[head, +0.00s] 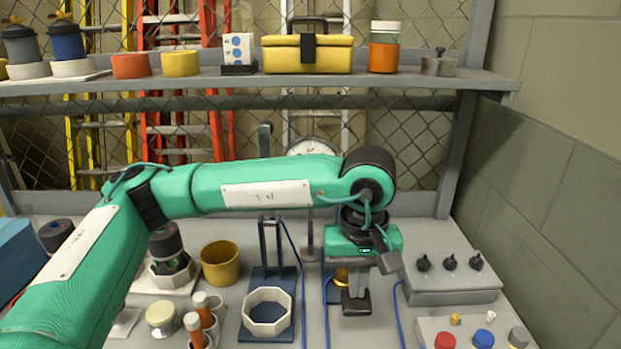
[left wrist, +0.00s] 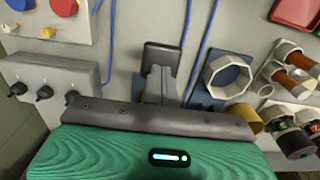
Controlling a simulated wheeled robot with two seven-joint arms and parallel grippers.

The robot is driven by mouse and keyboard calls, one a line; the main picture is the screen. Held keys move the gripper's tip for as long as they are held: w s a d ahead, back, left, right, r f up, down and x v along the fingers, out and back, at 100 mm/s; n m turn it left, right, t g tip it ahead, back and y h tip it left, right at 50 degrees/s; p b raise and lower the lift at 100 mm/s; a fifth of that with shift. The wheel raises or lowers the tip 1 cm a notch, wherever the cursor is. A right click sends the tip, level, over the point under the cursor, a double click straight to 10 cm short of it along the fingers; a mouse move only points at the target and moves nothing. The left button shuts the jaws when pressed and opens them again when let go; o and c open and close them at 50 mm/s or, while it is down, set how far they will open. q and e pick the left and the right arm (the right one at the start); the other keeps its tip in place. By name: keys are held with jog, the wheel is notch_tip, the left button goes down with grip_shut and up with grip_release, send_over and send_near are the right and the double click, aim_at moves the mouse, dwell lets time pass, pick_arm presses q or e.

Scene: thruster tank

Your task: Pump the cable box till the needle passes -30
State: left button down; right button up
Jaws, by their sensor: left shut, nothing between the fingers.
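A round white gauge (head: 312,147) stands at the back of the bench; my left arm covers its lower part, and its needle is too small to read. My left gripper (head: 356,302) points down over the middle right of the bench, its fingers shut and empty. In the left wrist view its fingers (left wrist: 163,58) show close together above the grey bench top. A brass-coloured part (head: 341,277) shows just behind the gripper, mostly hidden. I cannot tell which thing is the cable box or its pump. My right gripper is not in view.
A grey box with black knobs (head: 450,276) stands on the right, with a panel of coloured caps (head: 483,338) in front. A white octagonal ring (head: 267,312) on a blue stand and a yellow cup (head: 220,263) stand left of the gripper. Blue cables (head: 303,285) run between.

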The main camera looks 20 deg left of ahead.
pick_arm(q)
notch_tip(320, 180, up, 13)
jog(key=p, duration=0.5)
jog(key=shift+f, duration=0.15)
notch_tip(320, 180, down, 13)
jog(key=b, duration=1.1)
jog(key=shift+f, duration=0.2)
jog(key=shift+r, duration=0.55)
notch_tip(320, 180, up, 12)
jog(key=p, duration=0.6)
jog(key=shift+r+p, duration=0.25)
jog(key=shift+p, duration=0.15)
